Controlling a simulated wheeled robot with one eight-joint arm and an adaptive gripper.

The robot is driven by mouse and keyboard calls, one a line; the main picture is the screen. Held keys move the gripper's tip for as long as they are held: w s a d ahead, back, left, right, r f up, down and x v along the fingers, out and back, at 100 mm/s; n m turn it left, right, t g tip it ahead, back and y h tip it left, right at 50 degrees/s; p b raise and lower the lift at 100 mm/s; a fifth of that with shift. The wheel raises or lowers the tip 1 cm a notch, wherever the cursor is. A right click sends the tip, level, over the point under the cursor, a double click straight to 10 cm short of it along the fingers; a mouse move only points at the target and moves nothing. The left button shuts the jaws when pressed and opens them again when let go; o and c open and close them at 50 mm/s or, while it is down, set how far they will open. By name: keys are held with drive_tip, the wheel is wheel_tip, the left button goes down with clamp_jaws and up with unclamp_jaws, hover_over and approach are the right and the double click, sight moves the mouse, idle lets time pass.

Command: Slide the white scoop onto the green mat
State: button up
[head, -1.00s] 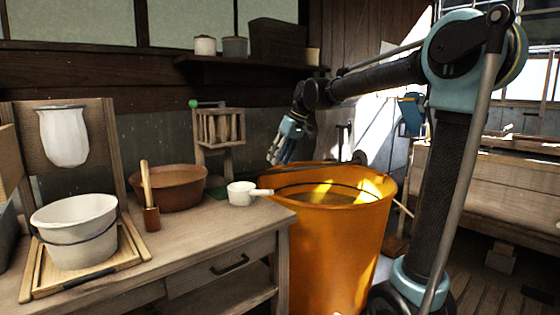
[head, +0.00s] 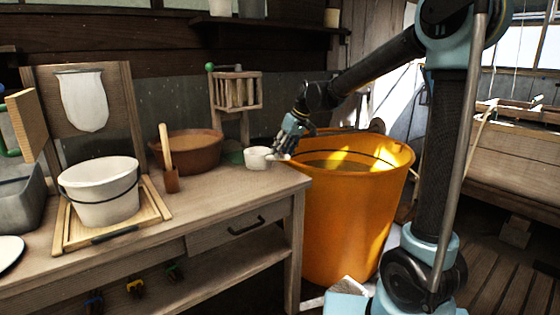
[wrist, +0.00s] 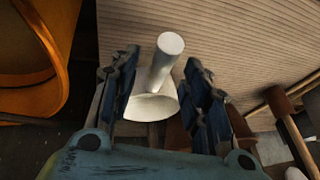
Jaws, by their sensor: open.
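The white scoop (head: 257,159) stands on the wooden worktop near its right end, by the orange bucket. In the wrist view its round handle (wrist: 166,58) and its cup (wrist: 152,106) show between the fingers. My gripper (head: 282,153) is at the scoop's right side, by the handle, and hides the handle in the head view. In the wrist view my gripper (wrist: 163,68) is open, with one finger on each side of the scoop. Contact cannot be told. The green mat (head: 234,157) shows as a small patch left of the scoop, partly hidden.
The orange bucket (head: 350,220) stands against the worktop's right end. A brown bowl (head: 190,155), a wooden-handled tool (head: 168,165) and a white tub (head: 100,192) on a wooden tray are to the left. A wooden rack (head: 236,95) stands behind. The front worktop (head: 235,190) is clear.

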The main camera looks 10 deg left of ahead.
sight(268, 158)
drive_tip(key=shift+x, duration=2.1)
drive_tip(key=shift+c, duration=0.6)
clamp_jaws()
